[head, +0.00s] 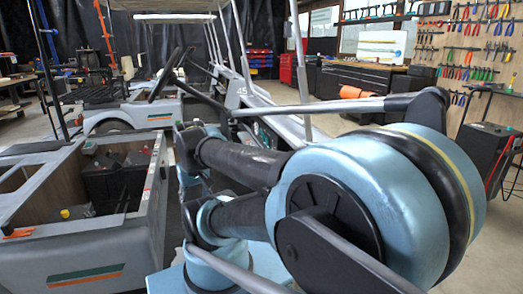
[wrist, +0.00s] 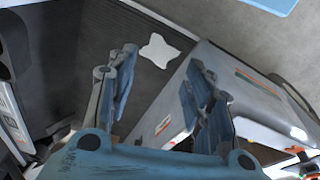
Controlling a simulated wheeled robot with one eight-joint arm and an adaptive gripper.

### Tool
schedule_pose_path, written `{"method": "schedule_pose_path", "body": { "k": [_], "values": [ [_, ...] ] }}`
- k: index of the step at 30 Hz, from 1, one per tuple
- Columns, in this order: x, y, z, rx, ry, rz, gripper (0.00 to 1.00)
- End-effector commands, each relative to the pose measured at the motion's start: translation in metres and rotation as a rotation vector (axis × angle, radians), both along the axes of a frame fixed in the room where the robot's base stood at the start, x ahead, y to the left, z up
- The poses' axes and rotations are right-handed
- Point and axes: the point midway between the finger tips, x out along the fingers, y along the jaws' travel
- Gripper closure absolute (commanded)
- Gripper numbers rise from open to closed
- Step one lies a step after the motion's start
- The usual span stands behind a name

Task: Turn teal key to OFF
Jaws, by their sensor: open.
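I cannot make out the teal key or its OFF mark in either view. My gripper (wrist: 162,60) shows in the wrist view with its two blue fingers spread apart. Nothing is between the fingertips that I can see them touch. A grey cart body with an orange and green stripe (wrist: 252,84) lies beyond the right finger. In the head view the grey open cart body (head: 85,240) stands at the lower left. My arm fills the right and middle of the head view and hides part of the carts; my gripper is not distinguishable there.
A white star-shaped patch (wrist: 158,50) lies on a dark ribbed surface (wrist: 100,30) beyond the fingers. In the head view, a second cart (head: 130,112) with roof posts stands behind. A tool wall (head: 480,50) and a black workbench (head: 360,85) are at the back right.

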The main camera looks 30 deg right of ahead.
Motion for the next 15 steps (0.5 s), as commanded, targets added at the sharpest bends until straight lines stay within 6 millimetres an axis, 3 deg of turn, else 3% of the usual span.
{"method": "schedule_pose_path", "body": {
  "k": [15],
  "values": [
    [0.08, -0.071, 0.062, -0.221, 0.069, -0.284, 0.53]
  ]
}}
